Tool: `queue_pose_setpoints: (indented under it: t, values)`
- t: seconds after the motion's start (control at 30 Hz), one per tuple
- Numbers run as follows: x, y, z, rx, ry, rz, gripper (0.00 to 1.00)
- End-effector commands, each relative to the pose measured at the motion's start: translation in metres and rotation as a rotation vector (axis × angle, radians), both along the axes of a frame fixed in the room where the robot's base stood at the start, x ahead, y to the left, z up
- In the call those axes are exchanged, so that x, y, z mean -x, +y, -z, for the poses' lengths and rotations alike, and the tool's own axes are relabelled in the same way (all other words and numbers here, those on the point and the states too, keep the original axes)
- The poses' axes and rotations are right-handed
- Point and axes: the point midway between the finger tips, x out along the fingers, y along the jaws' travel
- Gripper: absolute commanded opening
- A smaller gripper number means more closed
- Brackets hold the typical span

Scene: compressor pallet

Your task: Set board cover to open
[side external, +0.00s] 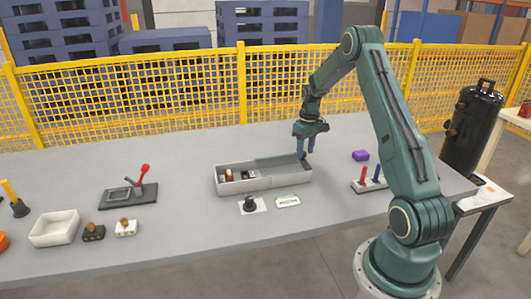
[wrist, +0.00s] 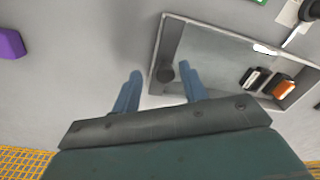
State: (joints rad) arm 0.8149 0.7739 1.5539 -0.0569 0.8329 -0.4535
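A long grey open-topped box (side external: 240,187) lies on the table. The flat grey board cover (side external: 281,163) seems to lie over its right part in the side view; its exact edges are hard to tell. My gripper (side external: 305,149) points down over the box's right end. Contact with the knob cannot be told.
Black, white and orange parts (wrist: 270,83) show in the box's uncovered end. A black knob on a white plate (side external: 250,204) and a small label (side external: 287,201) lie in front. A purple block (side external: 361,155) and a peg stand (side external: 369,184) are to the right. The table behind the box is clear.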

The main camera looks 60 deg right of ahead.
Motion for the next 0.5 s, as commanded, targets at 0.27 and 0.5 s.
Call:
queue_pose_setpoints:
  t: [0.27, 0.5]
  values:
    - [-0.001, 0.001, -0.003, -0.001, -0.001, -0.003, 0.43]
    - [-0.001, 0.0, -0.024, 0.001, -0.003, -0.003, 0.43]
